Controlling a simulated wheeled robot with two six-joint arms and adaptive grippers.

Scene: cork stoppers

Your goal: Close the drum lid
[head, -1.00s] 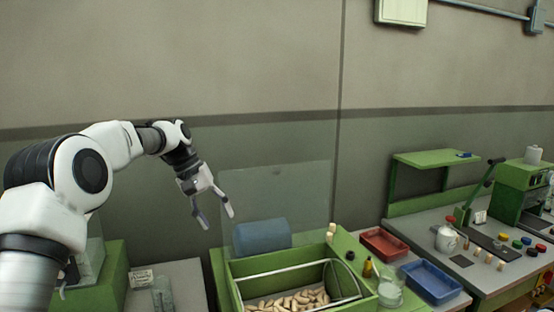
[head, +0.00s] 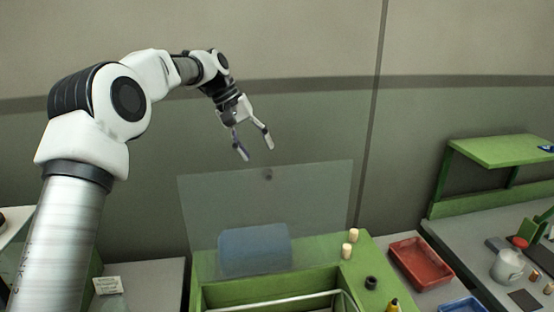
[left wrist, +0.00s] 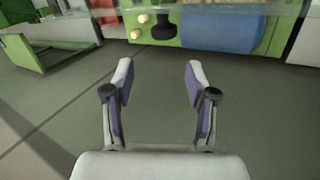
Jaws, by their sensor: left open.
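The drum lid (head: 312,205) is a clear, tinted panel standing raised, nearly upright, at the back of the green drum housing (head: 368,258). A small dark knob (head: 268,175) sits near its top edge; the knob also shows dark in the left wrist view (left wrist: 163,28). A blue block-like part (head: 254,250) shows through the panel. My left gripper (head: 257,152) is open and empty, fingers pointing down, just above the lid's top edge in the picture. In the left wrist view its fingertips (left wrist: 158,65) are apart, with the knob beyond them. My right gripper is not in view.
Two pale corks (head: 350,243) and a dark cap (head: 371,283) stand on the housing's right side. A red tray (head: 421,262) and a blue tray (head: 462,305) lie further right. A white label card (head: 107,286) stands at left. The wall behind is bare.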

